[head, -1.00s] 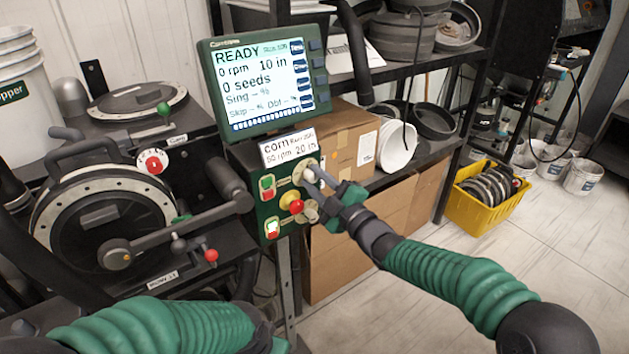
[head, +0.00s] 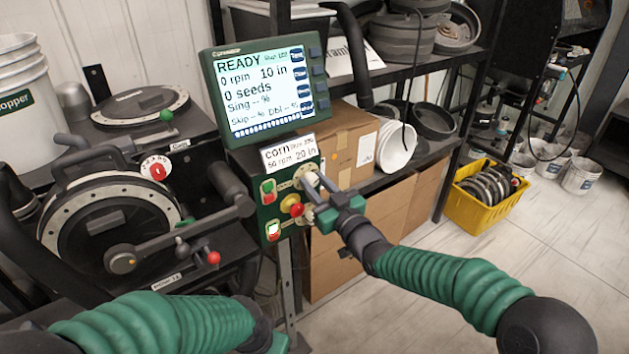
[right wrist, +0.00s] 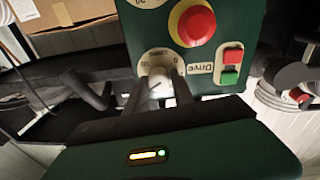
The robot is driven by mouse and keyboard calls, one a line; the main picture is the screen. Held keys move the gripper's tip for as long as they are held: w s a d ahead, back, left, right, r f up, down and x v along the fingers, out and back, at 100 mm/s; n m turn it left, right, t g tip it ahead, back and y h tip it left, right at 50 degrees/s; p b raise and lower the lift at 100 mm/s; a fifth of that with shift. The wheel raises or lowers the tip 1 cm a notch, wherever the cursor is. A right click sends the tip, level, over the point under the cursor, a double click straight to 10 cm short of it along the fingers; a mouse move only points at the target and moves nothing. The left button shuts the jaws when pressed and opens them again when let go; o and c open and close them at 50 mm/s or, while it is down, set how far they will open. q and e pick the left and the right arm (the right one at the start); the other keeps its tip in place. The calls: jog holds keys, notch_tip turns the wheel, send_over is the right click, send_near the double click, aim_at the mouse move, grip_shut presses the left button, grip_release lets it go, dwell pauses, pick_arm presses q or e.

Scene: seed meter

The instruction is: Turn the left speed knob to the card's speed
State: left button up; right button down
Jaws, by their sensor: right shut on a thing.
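The green control box (head: 247,165) stands in the middle of the head view. My right gripper (head: 309,186) is shut on the white speed knob (right wrist: 160,82) at the box's upper right. The right wrist view shows the knob between the fingers, over a pale dial with a dark pointer mark. The fingers cover part of its scale. The card (head: 288,153) above the knob reads corn, apparently 50 rpm, and 20 in. The screen (head: 262,85) reads READY, 0 rpm, 10 in. My left gripper (head: 277,343) is at the bottom edge, its jaws not clear.
A red stop button (head: 296,209) sits close beside the knob, with red-green switches (head: 268,191) to its left. The seed meter (head: 110,222) with its crank stands left. Cardboard boxes (head: 345,140) are close behind my right gripper. A yellow crate (head: 487,212) is on the floor.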

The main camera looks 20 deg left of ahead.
jog(key=shift+f+m+h+p, duration=0.2)
jog(key=shift+f+m+p, duration=0.05)
jog(key=shift+m, duration=0.6)
jog(key=shift+f+m+h+p, duration=0.2)
jog(key=shift+m+p, duration=0.05)
jog(key=shift+m, duration=0.6)
jog(key=c, duration=1.2)
grip_release()
jog(key=shift+c, duration=0.2)
jog(key=shift+o, duration=0.8)
jog(key=shift+r, duration=0.25)
jog(key=shift+d, duration=0.1)
jog(key=v, duration=1.6)
jog(key=shift+s+d, duration=0.2)
jog(key=shift+d, duration=0.1)
